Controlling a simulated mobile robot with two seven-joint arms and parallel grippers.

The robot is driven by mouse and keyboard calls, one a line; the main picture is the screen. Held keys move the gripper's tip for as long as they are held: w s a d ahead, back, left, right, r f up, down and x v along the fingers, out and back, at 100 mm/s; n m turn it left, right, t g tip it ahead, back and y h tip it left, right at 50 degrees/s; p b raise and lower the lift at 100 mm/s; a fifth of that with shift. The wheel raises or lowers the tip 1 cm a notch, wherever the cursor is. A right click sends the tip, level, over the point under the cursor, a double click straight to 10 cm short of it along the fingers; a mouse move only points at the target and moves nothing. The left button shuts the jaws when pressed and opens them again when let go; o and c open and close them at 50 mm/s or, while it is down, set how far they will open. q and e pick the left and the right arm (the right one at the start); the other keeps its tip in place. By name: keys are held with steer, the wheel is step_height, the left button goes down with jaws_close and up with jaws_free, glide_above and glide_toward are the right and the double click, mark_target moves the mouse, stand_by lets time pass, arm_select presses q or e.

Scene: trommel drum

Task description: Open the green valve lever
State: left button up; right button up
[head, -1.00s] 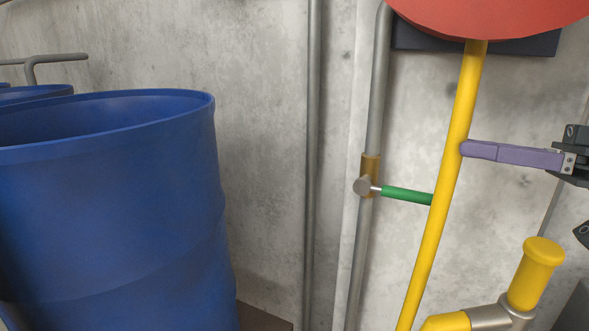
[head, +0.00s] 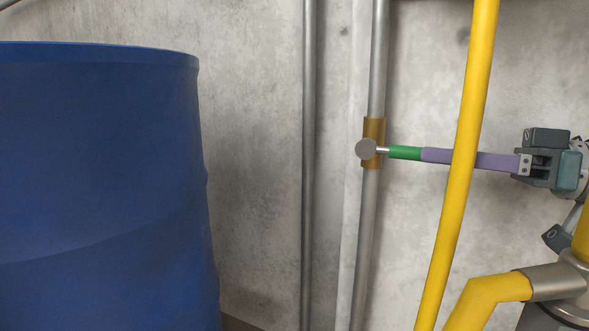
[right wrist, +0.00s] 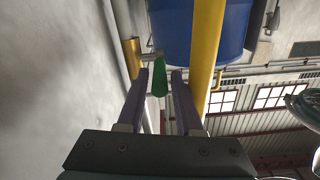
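The green valve lever (head: 403,152) sticks out sideways from a brass valve body (head: 373,130) on a vertical grey pipe. It lies roughly crosswise to the pipe. My right gripper (head: 424,155) has purple fingers and reaches in from the right, passing behind the yellow pole. Its fingertips overlap the lever's outer part in the head view. In the right wrist view the green lever (right wrist: 159,80) lies between the two spread fingers, with a gap showing on each side. The lever's outer end is hidden in the head view. My left gripper is not in view.
A yellow pole (head: 462,165) stands close in front of my right fingers. A large blue drum (head: 100,170) fills the left. A second thin grey pipe (head: 309,160) runs up the concrete wall (head: 255,120). The wall lies close behind the valve.

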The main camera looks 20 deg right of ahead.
mark_target(400, 152)
arm_select(q)
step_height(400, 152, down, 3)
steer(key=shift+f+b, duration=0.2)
steer(key=shift+b, duration=0.75)
arm_select(e)
steer(key=x, duration=0.4)
steer(key=shift+f, duration=0.1)
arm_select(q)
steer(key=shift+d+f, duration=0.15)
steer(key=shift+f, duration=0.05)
arm_select(e)
steer(key=shift+w+a, duration=0.4)
steer(key=shift+w, duration=0.15)
steer(key=shift+c, duration=0.3)
jaws_close()
